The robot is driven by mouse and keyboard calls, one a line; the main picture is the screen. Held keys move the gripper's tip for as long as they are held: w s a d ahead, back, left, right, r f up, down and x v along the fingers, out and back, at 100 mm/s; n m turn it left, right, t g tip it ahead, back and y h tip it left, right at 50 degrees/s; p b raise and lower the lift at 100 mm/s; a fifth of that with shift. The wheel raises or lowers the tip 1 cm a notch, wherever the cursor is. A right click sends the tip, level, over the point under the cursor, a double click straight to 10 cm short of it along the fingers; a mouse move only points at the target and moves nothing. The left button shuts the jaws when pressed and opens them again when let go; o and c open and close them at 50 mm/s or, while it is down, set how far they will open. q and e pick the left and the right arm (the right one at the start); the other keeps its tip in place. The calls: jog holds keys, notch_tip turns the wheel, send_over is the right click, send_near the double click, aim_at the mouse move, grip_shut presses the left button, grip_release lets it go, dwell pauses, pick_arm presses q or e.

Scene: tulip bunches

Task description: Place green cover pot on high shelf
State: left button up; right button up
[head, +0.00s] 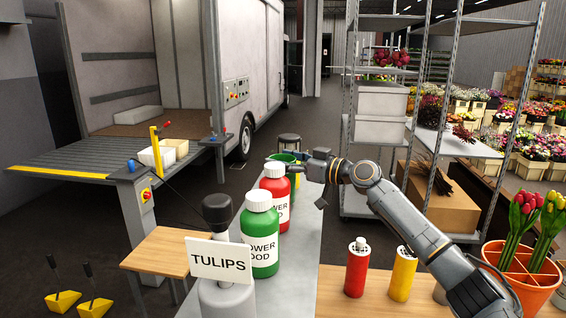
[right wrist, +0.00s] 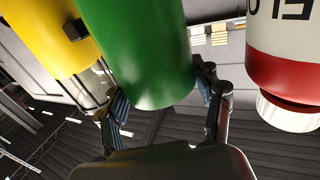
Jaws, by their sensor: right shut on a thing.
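The green cover pot (head: 285,156) is at the far end of a narrow grey shelf (head: 296,262), partly hidden behind the red bottle and my gripper. In the right wrist view the green pot (right wrist: 145,50) fills the middle, between my two fingers. My right gripper (head: 308,163) is shut on it; the wrist view shows the fingers (right wrist: 165,103) on either side of its wall. I cannot tell whether the pot touches the shelf. My left gripper is not in view.
A red bottle (head: 275,184) and a green bottle (head: 261,240) stand in a row nearer me, behind a TULIPS sign (head: 220,260). A yellow pot (right wrist: 40,35) is beside the green one. A metal rack (head: 352,130) stands right; potted tulips (head: 525,265) are front right.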

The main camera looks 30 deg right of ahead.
jog(key=shift+d+f, duration=0.1)
jog(key=shift+f, duration=0.45)
jog(key=shift+f, duration=0.1)
jog(key=o, duration=1.6)
jog(key=b+v, duration=0.6)
jog(key=v, duration=0.6)
